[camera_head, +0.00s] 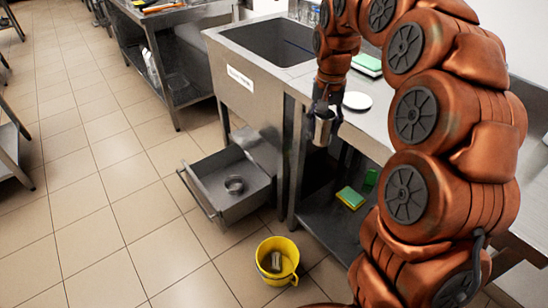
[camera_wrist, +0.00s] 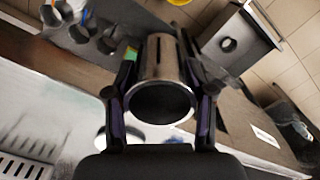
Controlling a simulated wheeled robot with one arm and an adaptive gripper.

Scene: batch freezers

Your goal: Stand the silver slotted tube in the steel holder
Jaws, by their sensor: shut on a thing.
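The silver slotted tube (camera_wrist: 163,75) is held between the two fingers of my gripper (camera_wrist: 160,108). Dark slots show along its side, and its open round end faces the wrist camera. In the head view my gripper (camera_head: 325,105) hangs by the front edge of the steel counter, with the tube (camera_head: 323,128) at its fingers.
A white disc (camera_head: 357,101) lies on the counter (camera_head: 375,125) near my gripper. The sink (camera_head: 268,42) is behind. An open drawer (camera_head: 215,205) holds a steel ring (camera_head: 234,184). A yellow bucket (camera_head: 277,261) stands on the floor. A sponge (camera_head: 350,197) lies on the lower shelf.

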